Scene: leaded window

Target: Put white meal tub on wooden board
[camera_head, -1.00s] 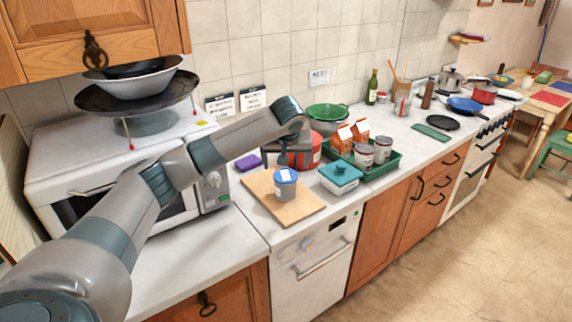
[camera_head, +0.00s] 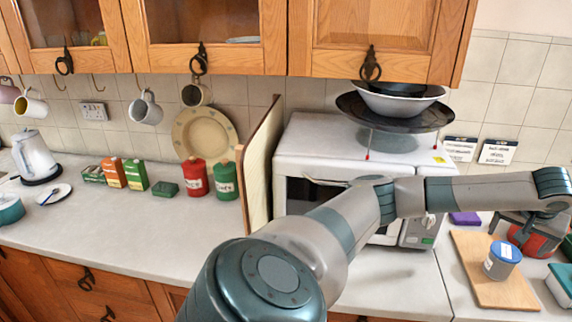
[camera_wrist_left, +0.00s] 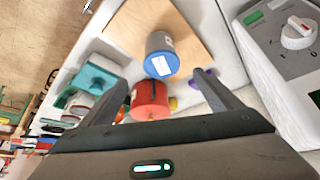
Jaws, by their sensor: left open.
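The wooden board (camera_head: 478,268) lies on the counter right of the microwave; it also shows in the left wrist view (camera_wrist_left: 198,28). A grey tub with a blue lid and a pale label (camera_head: 502,260) stands upright on it; it also shows in the left wrist view (camera_wrist_left: 162,56). I see no tub that is clearly a white meal tub. My left gripper (camera_head: 520,226) is open by a red tub (camera_head: 537,243) behind the board. In the left wrist view the red tub (camera_wrist_left: 150,101) appears between the open fingers; contact cannot be told. My right gripper is not in view.
The microwave (camera_head: 345,165) with bowls on a stand is left of the board. A purple item (camera_head: 465,218) lies behind the board, a teal-lidded box (camera_head: 562,282) at its right. Red (camera_head: 193,178) and green canisters (camera_head: 225,180) stand far left.

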